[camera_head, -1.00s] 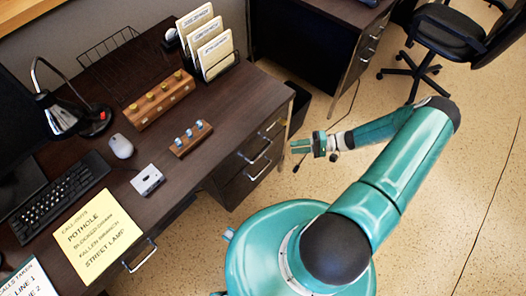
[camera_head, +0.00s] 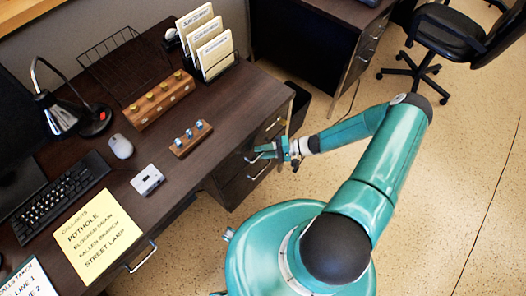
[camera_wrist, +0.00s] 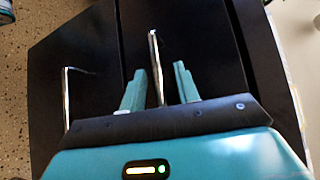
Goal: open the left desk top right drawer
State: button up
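The left desk (camera_head: 200,160) has a dark drawer pedestal at its right end, with metal bar handles on its front. My gripper (camera_head: 260,152) is at this front, at the upper of two long handles, and partly hides it. In the wrist view the gripper (camera_wrist: 160,84) is open, with one teal finger on each side of a metal handle (camera_wrist: 153,60). The fingers look apart from the bar. The drawer front (camera_wrist: 190,45) behind it looks shut. A second handle (camera_wrist: 67,98) is to the left, on the neighbouring drawer front.
A dark bin (camera_head: 298,105) stands beside the pedestal. Open floor lies to the right, with a chair (camera_head: 450,40) beyond.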

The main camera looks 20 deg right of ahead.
jog(key=shift+c, duration=0.2)
grip_shut()
jog(key=shift+s+d, duration=0.15)
